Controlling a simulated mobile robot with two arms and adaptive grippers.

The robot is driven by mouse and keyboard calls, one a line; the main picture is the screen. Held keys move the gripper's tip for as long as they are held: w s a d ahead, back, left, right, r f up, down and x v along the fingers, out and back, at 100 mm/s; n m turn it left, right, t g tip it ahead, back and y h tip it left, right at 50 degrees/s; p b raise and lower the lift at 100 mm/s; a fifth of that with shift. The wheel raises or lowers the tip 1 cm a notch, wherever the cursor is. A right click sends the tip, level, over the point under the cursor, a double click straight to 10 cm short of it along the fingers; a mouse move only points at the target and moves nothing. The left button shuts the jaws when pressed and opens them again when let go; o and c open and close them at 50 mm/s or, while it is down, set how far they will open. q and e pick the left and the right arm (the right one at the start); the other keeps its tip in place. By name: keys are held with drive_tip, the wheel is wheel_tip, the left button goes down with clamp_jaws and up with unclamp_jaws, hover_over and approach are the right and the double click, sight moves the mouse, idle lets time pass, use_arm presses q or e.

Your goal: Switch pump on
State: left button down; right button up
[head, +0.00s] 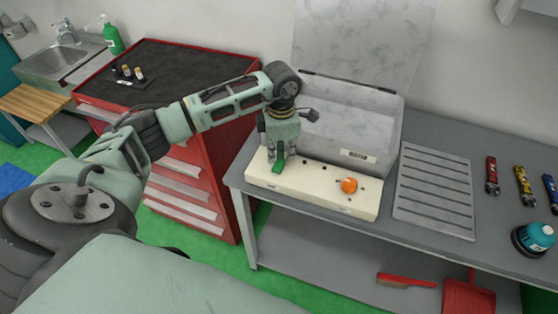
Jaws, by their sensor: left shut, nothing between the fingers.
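A cream control box (316,190) sits at the front edge of the grey workbench. It has an orange knob (349,185) on its right part and a green switch (279,166) on its left part. My left gripper (279,158) is shut and points down at the left end of the box, right at the green switch. Its fingers partly hide the switch, and I cannot tell whether they touch it. My right gripper is not in view.
A slotted grey plate (434,190) lies right of the box. A red tool cabinet (190,180) stands left of the bench (240,178). A red dustpan (468,297) is on the lower shelf.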

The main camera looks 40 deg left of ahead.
sight(281, 160)
use_arm(q)
drive_tip(key=shift+s+f+b, duration=0.1)
drive_tip(key=shift+f+b, duration=0.2)
drive_tip(key=shift+f, duration=0.1)
drive_tip(key=shift+r+p, duration=0.55)
drive_tip(key=shift+r, duration=0.25)
drive_tip(key=shift+r+p, duration=1.45)
drive_tip(key=shift+r, duration=1.3)
